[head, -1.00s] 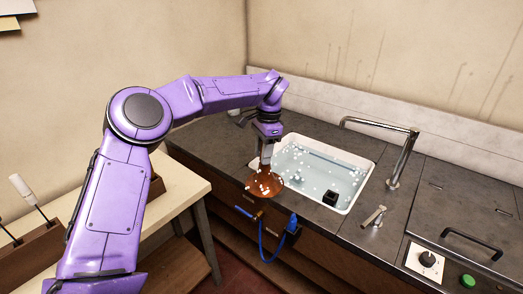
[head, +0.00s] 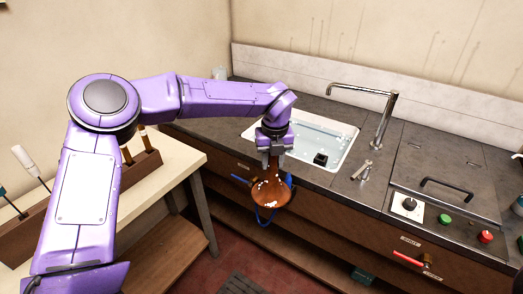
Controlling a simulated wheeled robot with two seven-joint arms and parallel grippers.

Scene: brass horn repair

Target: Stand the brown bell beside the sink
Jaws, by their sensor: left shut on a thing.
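The brown bell (head: 272,193) hangs from my left gripper (head: 272,160), in front of the counter's front edge and above the floor. Its wide flared end is low, with white foam spots on it. My left gripper points down and is shut on the bell's narrow upper part. The sink (head: 322,143) is set in the dark counter behind the bell, with water, some foam and a small black block (head: 320,159) in it. The gripper hides the sink's front left part. My right gripper is not in view.
A chrome faucet (head: 388,112) arches at the sink's right, with a small metal lever (head: 364,170) in front. A panel with a black knob (head: 409,204), green and red buttons lies farther right. A cream table (head: 170,170) with a wooden rack (head: 140,172) stands left. Dark counter left of the sink looks clear.

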